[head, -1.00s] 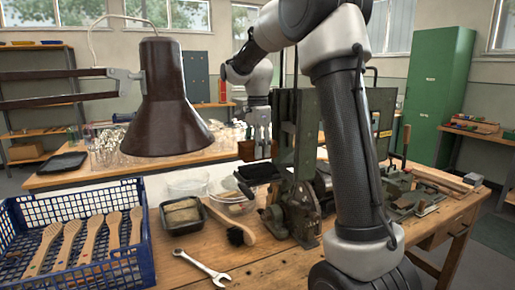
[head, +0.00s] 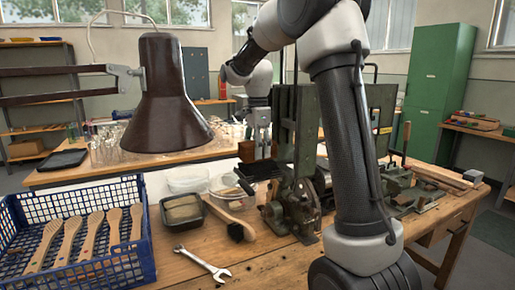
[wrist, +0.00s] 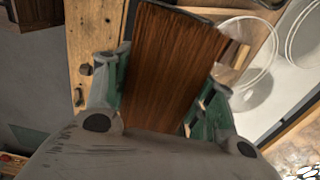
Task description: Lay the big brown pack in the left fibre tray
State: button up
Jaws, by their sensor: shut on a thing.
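My gripper (head: 258,142) is shut on the big brown pack (head: 247,151), a brown block with a wood-like grain. In the wrist view the pack (wrist: 170,65) fills the space between the green-padded fingers. In the head view the pack hangs just above a black tray (head: 262,169) beside the green machine. I cannot tell whether they touch, and the inside of this tray is mostly hidden. Another black tray (head: 203,217) on the bench holds a pale beige pack (head: 182,208). I cannot tell for certain which one is the left fibre tray.
The green machine (head: 302,150) stands close to the right of my gripper. Clear bowls (head: 188,178), a hand brush (head: 228,215) and a wrench (head: 203,263) lie on the bench. A blue crate (head: 140,255) with several wooden handles stands at left. A brown lamp (head: 163,95) hangs at left.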

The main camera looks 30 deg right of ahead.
jog(key=o, duration=1.1)
jog(key=o, duration=0.4)
jog(key=shift+r, duration=4.05)
